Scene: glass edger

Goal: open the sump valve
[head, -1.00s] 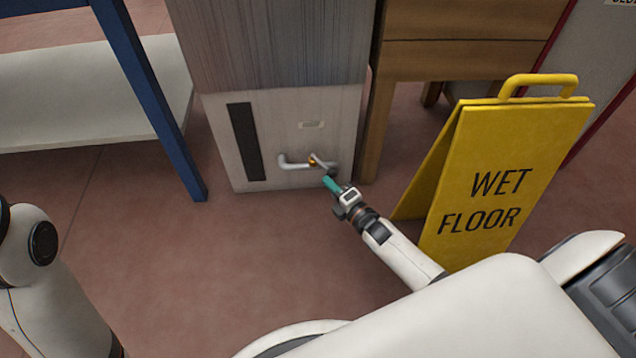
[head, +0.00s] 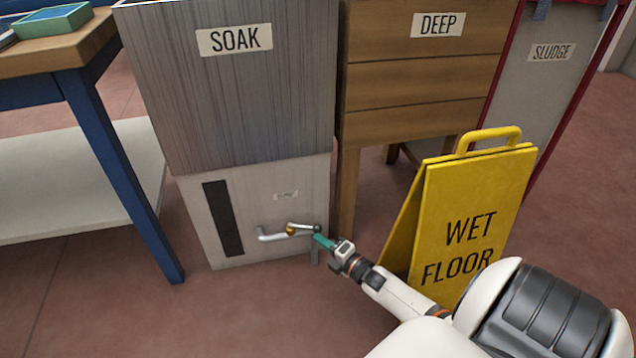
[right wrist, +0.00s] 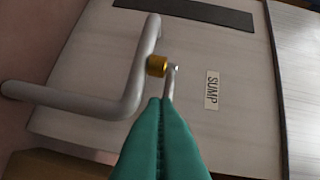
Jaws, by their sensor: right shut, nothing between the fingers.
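The sump valve is a small brass body (head: 290,230) on a grey pipe (head: 267,237) low on the front of the pale sump cabinet (head: 265,205). A thin metal lever (head: 307,226) runs from the brass body to the right. In the right wrist view the brass body (right wrist: 157,66) sits beside the pipe (right wrist: 75,100), and the lever (right wrist: 170,84) reaches down to my fingertips. My right gripper (head: 320,240) has teal fingers, shut and empty, at the lever's free end. The fingers (right wrist: 160,105) hide that end, so contact is unclear. My left gripper is out of view.
A yellow wet floor sign (head: 465,215) stands close to my right forearm. A wooden DEEP cabinet (head: 420,80) is right of the SOAK cabinet (head: 235,90). A blue-legged table (head: 120,180) stands left. Floor in front of the valve is clear.

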